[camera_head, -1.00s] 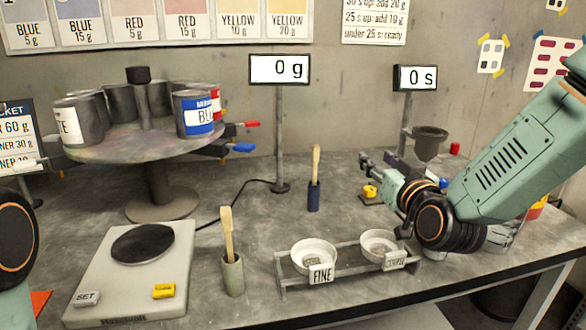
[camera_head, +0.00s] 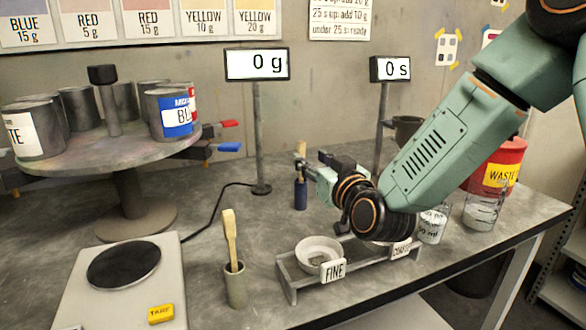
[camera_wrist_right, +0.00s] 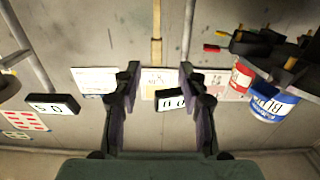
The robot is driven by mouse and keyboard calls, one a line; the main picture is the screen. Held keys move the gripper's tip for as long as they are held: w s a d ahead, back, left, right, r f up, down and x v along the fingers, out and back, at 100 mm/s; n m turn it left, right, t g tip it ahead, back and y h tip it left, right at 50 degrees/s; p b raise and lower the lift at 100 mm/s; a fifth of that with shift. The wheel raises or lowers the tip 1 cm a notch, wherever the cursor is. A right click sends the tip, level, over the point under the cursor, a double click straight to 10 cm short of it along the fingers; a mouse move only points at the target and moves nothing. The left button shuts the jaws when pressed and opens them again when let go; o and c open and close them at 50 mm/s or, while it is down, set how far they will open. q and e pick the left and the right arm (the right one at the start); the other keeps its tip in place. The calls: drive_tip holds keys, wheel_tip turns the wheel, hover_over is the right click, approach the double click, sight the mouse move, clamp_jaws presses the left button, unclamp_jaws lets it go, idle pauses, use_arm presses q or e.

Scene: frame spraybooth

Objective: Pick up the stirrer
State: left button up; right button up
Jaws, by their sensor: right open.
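A wooden stick, likely the stirrer (camera_head: 301,149), stands upright in a dark blue holder (camera_head: 300,195) at the middle of the table. My right gripper (camera_head: 310,162) is open beside its upper part in the head view, covering some of it. In the right wrist view the wooden stick (camera_wrist_right: 156,35) lines up with the gap between the open fingers (camera_wrist_right: 160,72), and nothing is seen gripped. A second wooden stick (camera_head: 230,238) leans in a grey-green cup (camera_head: 236,286) nearer the front. My left gripper is out of view.
A rack with a FINE cup (camera_head: 318,250) and a partly hidden COARSE cup stands below my right arm. A scale (camera_head: 124,262) and a paint-can turntable (camera_head: 90,150) are at left. Display posts stand behind. A red waste bin (camera_head: 500,160) is at right.

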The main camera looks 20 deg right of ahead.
sight(303, 146)
drive_tip(key=w, duration=0.5)
drive_tip(key=w+b, duration=0.1)
drive_tip(key=w, duration=0.1)
drive_tip(key=shift+w+d+r, duration=0.3)
drive_tip(key=shift+w+d, duration=0.05)
drive_tip(key=shift+s+d, duration=0.2)
drive_tip(key=shift+d, duration=0.05)
drive_tip(key=shift+c, duration=0.5)
drive_tip(key=shift+w+a, duration=0.2)
drive_tip(key=shift+a, duration=0.05)
drive_tip(key=c, duration=0.4)
drive_tip(key=shift+s+d, duration=0.15)
drive_tip(key=shift+d, duration=0.05)
clamp_jaws()
drive_tip(key=shift+a+r, duration=0.1)
